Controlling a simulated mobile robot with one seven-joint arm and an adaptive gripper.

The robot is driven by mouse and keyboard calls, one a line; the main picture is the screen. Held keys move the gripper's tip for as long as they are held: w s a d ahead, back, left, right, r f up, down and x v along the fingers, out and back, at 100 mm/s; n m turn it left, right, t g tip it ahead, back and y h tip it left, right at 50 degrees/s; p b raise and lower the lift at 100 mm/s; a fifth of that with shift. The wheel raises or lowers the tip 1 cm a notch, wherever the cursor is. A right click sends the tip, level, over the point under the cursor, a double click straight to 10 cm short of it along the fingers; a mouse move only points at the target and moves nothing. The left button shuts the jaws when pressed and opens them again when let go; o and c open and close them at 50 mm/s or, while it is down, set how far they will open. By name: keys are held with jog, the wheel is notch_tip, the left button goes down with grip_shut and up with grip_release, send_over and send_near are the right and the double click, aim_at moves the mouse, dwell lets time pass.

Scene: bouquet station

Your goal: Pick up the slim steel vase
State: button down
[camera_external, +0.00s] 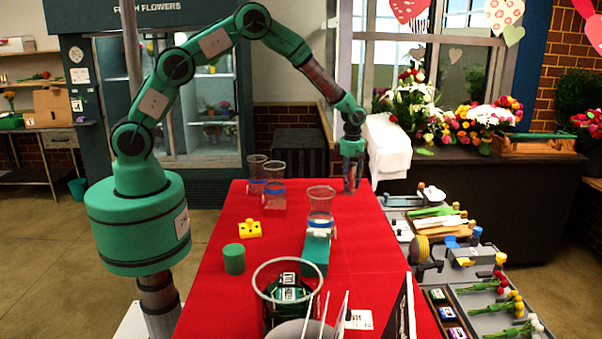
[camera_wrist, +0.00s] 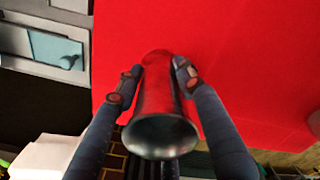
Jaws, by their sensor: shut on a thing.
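The slim steel vase (camera_wrist: 160,125) is a shiny, narrow metal vessel with a flared round mouth facing the wrist camera. It stands on the red table (camera_external: 240,300) near its far right edge. My gripper (camera_wrist: 155,80) is shut on the vase, with one dark finger on each side of its body. In the external view my gripper (camera_external: 352,160) points down at the far end of the table. There the vase is mostly hidden between the fingers. I cannot tell whether its base touches the cloth.
Two clear cups (camera_external: 273,172) with blue bands stand left of my gripper, and another clear cup (camera_external: 320,200) stands nearer. A side bench (camera_external: 470,300) holds flowers and tools.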

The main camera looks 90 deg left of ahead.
aim_at(351, 173)
jog(key=shift+r, duration=0.15)
jog(key=shift+r, duration=0.6)
notch_tip(351, 173, up, 2)
jog(key=shift+r, duration=0.1)
jog(key=s+d, duration=0.2)
jog(key=s, duration=0.5)
jog(key=s+d+r, duration=0.1)
jog(key=s+d, duration=0.1)
jog(key=s, duration=0.6)
jog(key=shift+s+d+r, duration=0.15)
jog(key=shift+d, duration=0.1)
